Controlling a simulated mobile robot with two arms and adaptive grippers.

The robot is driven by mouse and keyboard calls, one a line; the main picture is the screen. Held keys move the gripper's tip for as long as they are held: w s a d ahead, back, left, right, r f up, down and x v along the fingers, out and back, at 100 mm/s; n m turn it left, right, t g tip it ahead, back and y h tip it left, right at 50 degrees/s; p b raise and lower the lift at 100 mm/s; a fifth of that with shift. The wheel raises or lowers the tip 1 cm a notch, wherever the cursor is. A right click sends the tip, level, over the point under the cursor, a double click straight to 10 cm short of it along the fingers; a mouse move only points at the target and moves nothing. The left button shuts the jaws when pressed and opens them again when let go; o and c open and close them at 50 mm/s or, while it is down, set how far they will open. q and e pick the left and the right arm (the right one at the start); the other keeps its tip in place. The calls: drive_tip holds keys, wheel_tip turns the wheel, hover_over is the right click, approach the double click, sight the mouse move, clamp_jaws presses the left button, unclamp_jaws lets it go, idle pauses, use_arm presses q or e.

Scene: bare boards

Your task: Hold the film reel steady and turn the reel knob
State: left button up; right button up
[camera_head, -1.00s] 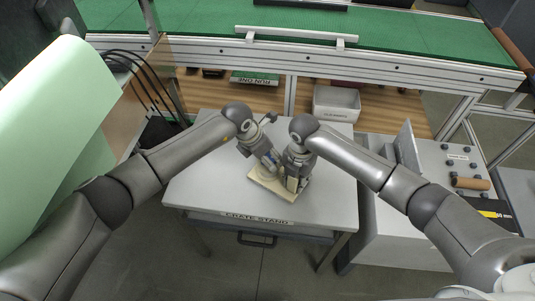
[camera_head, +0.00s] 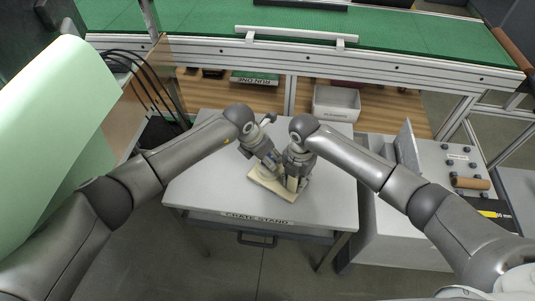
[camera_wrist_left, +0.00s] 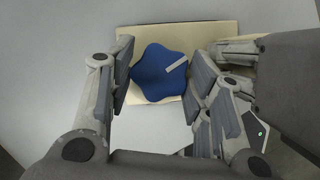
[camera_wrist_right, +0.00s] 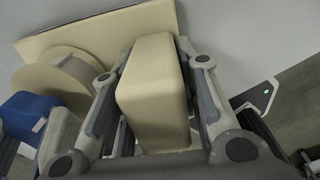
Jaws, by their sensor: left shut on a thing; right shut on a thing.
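The film reel stands on a cream base plate (camera_head: 270,197) on the table. The right wrist view shows its cream disc (camera_wrist_right: 62,78), a cream upright block (camera_wrist_right: 148,85) and the blue knob (camera_wrist_right: 26,112) at the left edge. My left gripper (camera_head: 274,168) is shut on the blue lobed reel knob (camera_wrist_left: 158,80), whose white mark points to the upper right in the left wrist view. My right gripper (camera_head: 292,180) is shut on the cream block, with one finger on each side. In the head view both grippers hide most of the reel.
The grey table (camera_head: 210,185) has a front label reading "CRATE STAND" and is clear around the base. A grey cabinet (camera_head: 400,225) with knobs and a brown roll (camera_head: 470,183) stands at right. A grey bin (camera_head: 336,104) and a green conveyor (camera_head: 400,35) are behind.

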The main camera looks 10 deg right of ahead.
use_arm(q)
drive_tip(key=n+y, duration=0.1)
drive_tip(key=n, duration=0.2)
drive_tip(key=n+t+y, duration=0.1)
drive_tip(key=n, duration=0.2)
drive_tip(key=shift+s+n+t, duration=0.1)
drive_tip(key=shift+n+t, duration=0.2)
drive_tip(key=shift+n, duration=0.3)
drive_tip(key=o, duration=1)
drive_tip(key=shift+d, duration=0.1)
